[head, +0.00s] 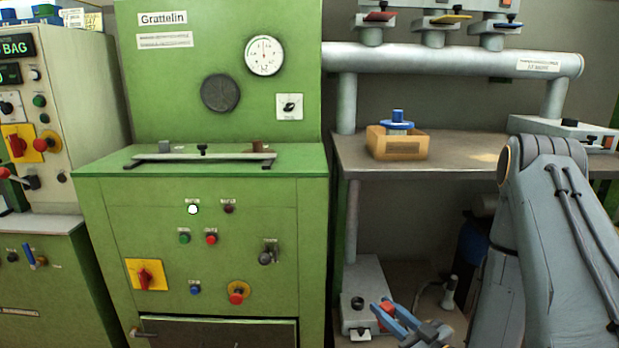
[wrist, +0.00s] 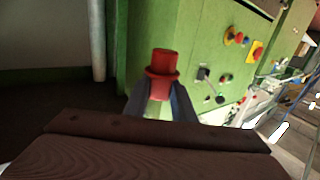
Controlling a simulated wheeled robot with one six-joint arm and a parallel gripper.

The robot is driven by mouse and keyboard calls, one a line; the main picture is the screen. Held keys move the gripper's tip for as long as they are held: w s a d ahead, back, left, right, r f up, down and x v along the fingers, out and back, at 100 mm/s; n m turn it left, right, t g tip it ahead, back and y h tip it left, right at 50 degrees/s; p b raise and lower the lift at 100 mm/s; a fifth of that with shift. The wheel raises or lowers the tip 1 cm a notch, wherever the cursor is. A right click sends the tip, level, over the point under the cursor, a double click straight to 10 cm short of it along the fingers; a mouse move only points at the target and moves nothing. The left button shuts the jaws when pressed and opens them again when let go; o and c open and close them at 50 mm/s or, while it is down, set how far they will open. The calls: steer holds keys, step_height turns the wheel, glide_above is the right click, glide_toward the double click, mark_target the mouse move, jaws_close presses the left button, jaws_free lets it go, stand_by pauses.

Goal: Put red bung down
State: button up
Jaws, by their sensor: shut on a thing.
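The red bung (wrist: 163,65) is a short, hat-shaped piece with a wide rim, held upright between the fingertips in the wrist view. In the head view, a small part of the red bung (head: 387,317) shows between the blue-grey fingers. My gripper (head: 384,312) is shut on it, low in front of the workbench, near the grey box on the lower shelf. The wrist view also shows my gripper (wrist: 162,88) with a finger on either side of the bung. The bung's lower part is partly hidden by the fingers.
The green Grattelin machine (head: 200,215) stands to the left. A workbench (head: 460,185) on the right bears an orange-brown box (head: 398,150) with a blue piece on it. A grey box (head: 362,290) sits on the lower shelf. A grey pipe (head: 450,60) runs above.

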mark_target(386, 303)
steer(key=r+m+h+p, duration=0.1)
steer(key=r+p, duration=0.2)
steer(key=r+m+t+h+p, duration=0.1)
steer(key=r+p, duration=0.2)
steer(key=p, duration=0.1)
steer(key=r+m+t+h+p, duration=0.1)
steer(key=r+h+p, duration=0.1)
steer(key=r+p, duration=0.1)
steer(key=shift+w, duration=0.4)
step_height(386, 303, up, 10)
steer(key=s+m+h+p, duration=0.2)
steer(key=h+p, duration=0.3)
steer(key=p, duration=0.6)
steer(key=shift+s+d+f+m+t+p, duration=0.2)
steer(key=shift+d+m+t+p, duration=0.1)
steer(key=shift+m, duration=0.3)
